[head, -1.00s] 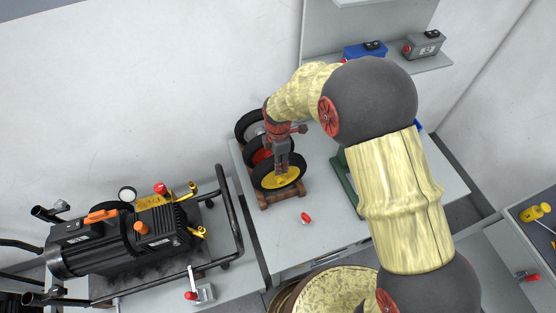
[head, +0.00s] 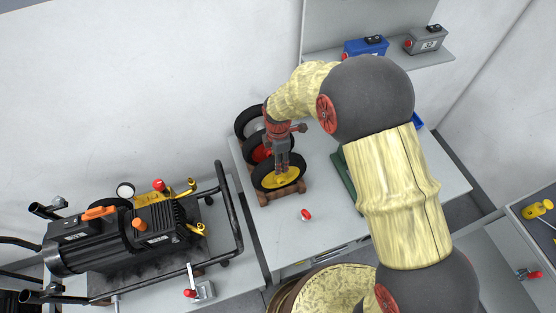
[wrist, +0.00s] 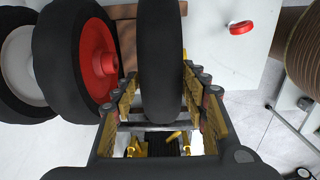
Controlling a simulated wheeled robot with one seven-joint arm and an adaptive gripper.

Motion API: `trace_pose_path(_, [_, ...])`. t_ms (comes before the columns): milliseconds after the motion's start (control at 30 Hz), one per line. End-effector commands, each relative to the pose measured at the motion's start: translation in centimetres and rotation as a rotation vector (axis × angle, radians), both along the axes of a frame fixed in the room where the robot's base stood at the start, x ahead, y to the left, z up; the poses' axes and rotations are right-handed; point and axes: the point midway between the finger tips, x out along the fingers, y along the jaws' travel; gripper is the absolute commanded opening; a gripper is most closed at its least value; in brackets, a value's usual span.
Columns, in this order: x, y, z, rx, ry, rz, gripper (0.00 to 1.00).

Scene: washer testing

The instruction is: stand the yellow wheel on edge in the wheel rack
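The yellow wheel (head: 283,180), a black tyre with a yellow hub, stands on edge at the front of the brown wheel rack (head: 263,200) in the head view. It leans much like the wheels behind it. My gripper (head: 282,163) reaches down to its upper rim. In the wrist view my gripper (wrist: 160,92) has its fingers on both sides of the tyre (wrist: 160,45), close against it, and appears shut on it. The yellow hub is mostly hidden there. The tyre's contact with the rack is hidden in the wrist view.
A red-hubbed wheel (head: 259,154) and a grey-hubbed wheel (head: 247,123) stand behind in the rack. A small red part (head: 305,215) lies on the grey table (head: 325,240). A black pump (head: 135,245) is at left. Blue (head: 365,48) and grey (head: 425,40) boxes sit on a shelf.

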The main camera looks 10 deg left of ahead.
Motion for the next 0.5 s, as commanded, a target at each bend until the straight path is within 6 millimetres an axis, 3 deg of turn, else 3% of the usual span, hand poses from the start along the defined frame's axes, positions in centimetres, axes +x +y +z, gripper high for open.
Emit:
trace_pose_path(200, [-0.08,-0.04,-0.10,-0.001,0.002,0.000,0.58])
trace_pose_path(500, [-0.22,-0.11,-0.20,-0.003,0.005,0.000,0.58])
